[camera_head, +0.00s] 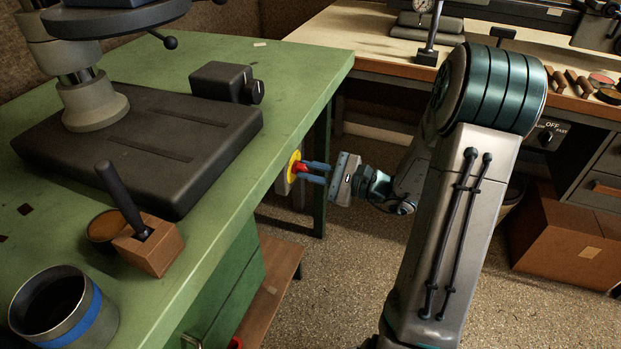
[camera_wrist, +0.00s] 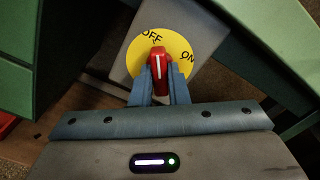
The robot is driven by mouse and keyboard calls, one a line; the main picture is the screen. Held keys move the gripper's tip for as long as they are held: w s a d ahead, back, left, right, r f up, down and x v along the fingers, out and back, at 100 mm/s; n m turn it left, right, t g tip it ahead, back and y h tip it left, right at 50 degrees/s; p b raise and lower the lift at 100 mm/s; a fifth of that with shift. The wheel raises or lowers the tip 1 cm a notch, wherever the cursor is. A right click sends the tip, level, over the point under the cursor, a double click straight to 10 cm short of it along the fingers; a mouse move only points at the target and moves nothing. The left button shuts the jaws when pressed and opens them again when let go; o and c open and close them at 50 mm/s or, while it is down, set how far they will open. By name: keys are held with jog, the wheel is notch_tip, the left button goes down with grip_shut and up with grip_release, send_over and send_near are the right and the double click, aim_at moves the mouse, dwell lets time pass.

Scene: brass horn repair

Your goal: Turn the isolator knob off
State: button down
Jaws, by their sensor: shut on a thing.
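The red isolator knob (camera_wrist: 158,66) with a white line sits on a round yellow plate (camera_wrist: 178,47) marked OFF and ON. In the wrist view its white line runs nearly straight up the picture, its top end close to the OFF lettering, with ON to the right. In the head view the knob (camera_head: 299,167) and yellow plate (camera_head: 291,167) are on the side of the green bench. My gripper (camera_head: 314,172) reaches it from the right. Its blue fingers (camera_wrist: 161,80) are shut on the knob from both sides, partly hiding the lower plate.
The green bench (camera_head: 285,75) carries a dark machine base (camera_head: 190,155), a black box (camera_head: 222,82), a wooden block with a handle (camera_head: 150,248) and a metal cup (camera_head: 62,310). A second bench with drawers stands behind my arm. A cardboard box (camera_head: 565,240) is on the floor at right.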

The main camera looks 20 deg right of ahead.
jog(key=shift+n+b, duration=0.7)
jog(key=shift+n, duration=0.2)
jog(key=shift+w, duration=0.1)
jog(key=c, duration=1.4)
grip_release()
jog(key=shift+d, duration=0.1)
jog(key=p+v, duration=0.1)
jog(key=v, duration=1.2)
jog(key=shift+s+d+p, duration=0.25)
jog(key=shift+p, duration=0.15)
